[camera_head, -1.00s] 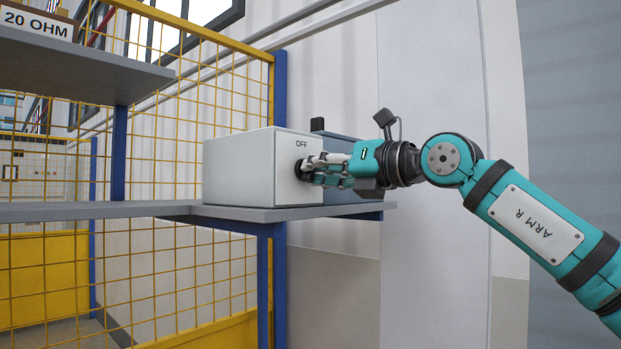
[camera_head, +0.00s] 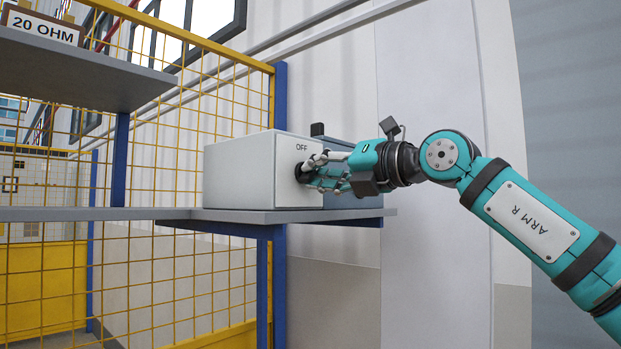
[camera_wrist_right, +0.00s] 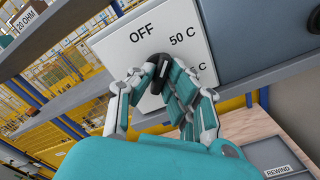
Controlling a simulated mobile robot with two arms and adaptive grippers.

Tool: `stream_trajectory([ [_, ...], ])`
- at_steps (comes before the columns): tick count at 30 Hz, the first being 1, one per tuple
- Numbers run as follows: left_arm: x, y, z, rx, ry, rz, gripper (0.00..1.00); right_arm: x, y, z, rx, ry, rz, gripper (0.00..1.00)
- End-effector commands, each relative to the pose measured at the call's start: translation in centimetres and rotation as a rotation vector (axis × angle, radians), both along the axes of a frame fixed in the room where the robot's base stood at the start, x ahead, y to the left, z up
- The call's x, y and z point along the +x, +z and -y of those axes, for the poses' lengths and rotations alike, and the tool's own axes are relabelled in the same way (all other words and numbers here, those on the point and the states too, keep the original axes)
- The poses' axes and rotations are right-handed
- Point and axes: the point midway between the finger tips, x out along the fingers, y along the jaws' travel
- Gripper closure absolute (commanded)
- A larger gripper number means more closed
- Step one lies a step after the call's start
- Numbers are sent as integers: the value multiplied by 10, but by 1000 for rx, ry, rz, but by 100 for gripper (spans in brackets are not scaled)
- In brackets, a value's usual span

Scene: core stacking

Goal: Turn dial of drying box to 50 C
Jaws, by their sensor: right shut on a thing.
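The drying box (camera_head: 245,172) is a white-grey box on a grey shelf, with "OFF" on its front panel. In the right wrist view its panel (camera_wrist_right: 118,54) shows "OFF", "50 C" to the right, and a partly hidden label ending in "C" below that. The black dial (camera_wrist_right: 158,68) sits on this panel; my fingers cover part of it. My right gripper (camera_head: 312,172) reaches the panel from the right and is shut on the dial; its fingers also show around the dial in the right wrist view (camera_wrist_right: 160,84). Where the dial points is unclear. My left gripper is not in view.
The grey shelf (camera_head: 130,213) runs under the box on blue posts. A darker blue-grey box (camera_head: 338,200) stands behind my right gripper. An upper shelf (camera_head: 80,70) with a "20 OHM" sign (camera_head: 42,24) and a yellow mesh fence (camera_head: 165,270) are at left.

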Motion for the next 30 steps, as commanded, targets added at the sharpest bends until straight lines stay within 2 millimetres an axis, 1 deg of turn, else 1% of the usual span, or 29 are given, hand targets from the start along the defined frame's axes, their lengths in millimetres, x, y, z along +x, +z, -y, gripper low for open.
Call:
stream_trajectory([
  [8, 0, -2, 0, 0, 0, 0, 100, 0, 0, 0, 9, 0, -12, 100],
  [15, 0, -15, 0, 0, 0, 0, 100, 0, -1, 0, 110, 0, -149, 100],
  [19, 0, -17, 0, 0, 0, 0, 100, 0, 0, 0, 142, 0, -192, 100],
  [20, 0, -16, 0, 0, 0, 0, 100, 0, 1, 0, 139, 1, -190, 84],
  [25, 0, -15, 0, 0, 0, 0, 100, 0, 1, 0, 138, 0, -189, 61],
  [30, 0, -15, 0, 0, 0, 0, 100, 0, 0, 0, 136, 1, -189, 60],
])
